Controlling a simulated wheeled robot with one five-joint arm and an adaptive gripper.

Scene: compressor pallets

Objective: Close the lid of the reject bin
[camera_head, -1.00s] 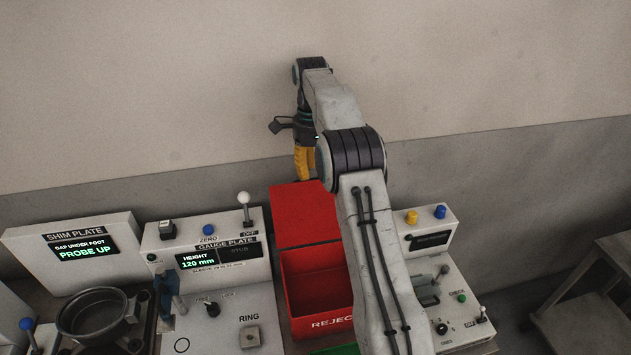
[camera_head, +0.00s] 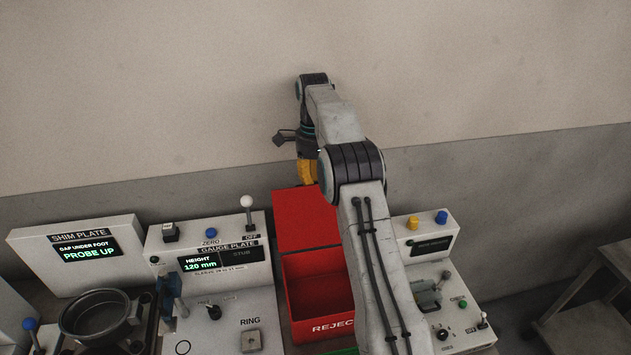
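The red reject bin (camera_head: 318,327) stands between the two grey consoles, its top open and its inside showing. Its red lid (camera_head: 303,218) is raised at the back of the bin, leaning up toward the wall. My gripper (camera_head: 308,178) with yellow fingers is at the top edge of the lid, with the fingertips hidden behind it. My arm covers the right side of the bin and lid. I cannot tell whether the fingers are open or shut, or whether they touch the lid.
The gauge plate console (camera_head: 207,275) stands close on the bin's left, with a white-knobbed lever (camera_head: 247,203) near the lid. Another console (camera_head: 447,290) stands on the right. A green edge (camera_head: 345,351) shows in front of the bin. The wall is behind.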

